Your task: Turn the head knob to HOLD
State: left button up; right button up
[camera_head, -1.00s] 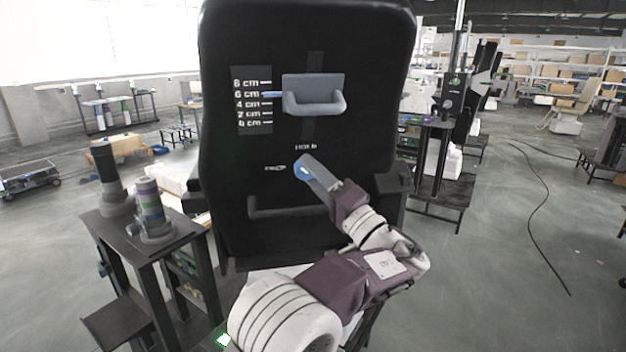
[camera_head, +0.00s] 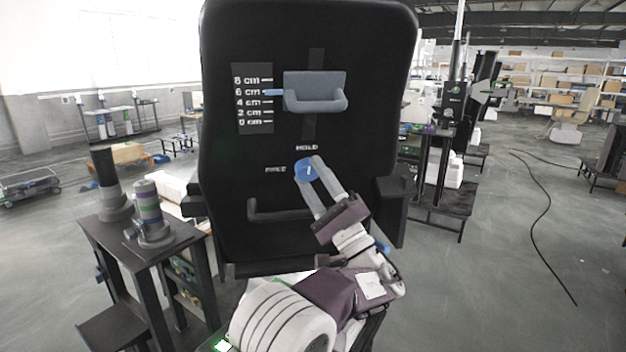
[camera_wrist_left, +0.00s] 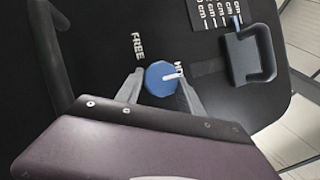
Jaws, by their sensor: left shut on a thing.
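The blue round head knob (camera_head: 306,170) sits on the black upright panel (camera_head: 230,165). The white HOLD label (camera_head: 307,147) is above it and the FREE label (camera_head: 275,169) is to its left. My left gripper (camera_head: 312,172) is shut on the knob, with a grey finger on either side. In the left wrist view the knob (camera_wrist_left: 160,78) lies between the fingertips (camera_wrist_left: 161,82). Its white pointer line points toward the HOLD label (camera_wrist_left: 179,69), which a finger partly covers. My right gripper is not in view.
A grey-blue bracket (camera_head: 314,92) with a centimetre scale (camera_head: 253,100) is above the knob. A dark handle bar (camera_head: 275,213) lies below it. A black stand with cylinders (camera_head: 150,215) is at the left. Open floor lies to the right.

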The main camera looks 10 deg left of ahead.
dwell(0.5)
pick_arm(q)
jog(key=o, duration=1.4)
jog(key=b+v, duration=0.1)
jog(key=v, duration=0.8)
jog(key=shift+f, duration=0.1)
